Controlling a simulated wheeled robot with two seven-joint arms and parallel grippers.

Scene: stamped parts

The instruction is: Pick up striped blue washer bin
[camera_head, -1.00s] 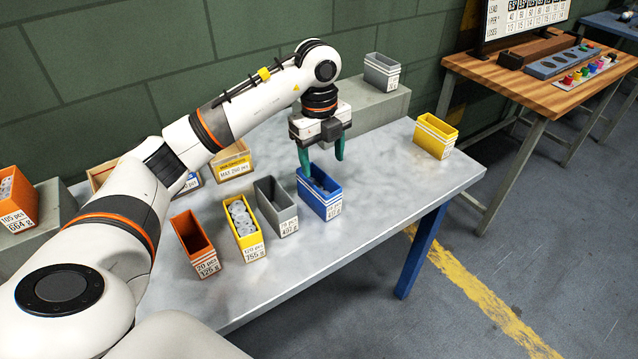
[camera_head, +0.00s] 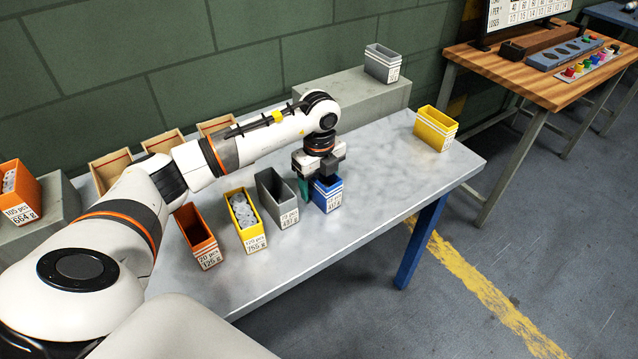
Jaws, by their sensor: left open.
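The striped blue bin (camera_head: 329,195) stands on the grey metal table (camera_head: 385,195), right of the grey bin. It has white stripes and a white label on its front. My left gripper (camera_head: 317,184) is low over the blue bin, pointing down. Its jaws are open. One teal finger shows at the bin's left side; the other finger is hidden. The gripper body covers most of the bin's top, so its contents are hidden. My right gripper is not in view.
A grey bin (camera_head: 289,214), a yellow bin (camera_head: 256,242) of washers and an orange bin (camera_head: 207,259) stand left in a row. A yellow bin (camera_head: 435,133) stands at the table's far right. Another grey bin (camera_head: 389,76) is on the back ledge. The table's right part is clear.

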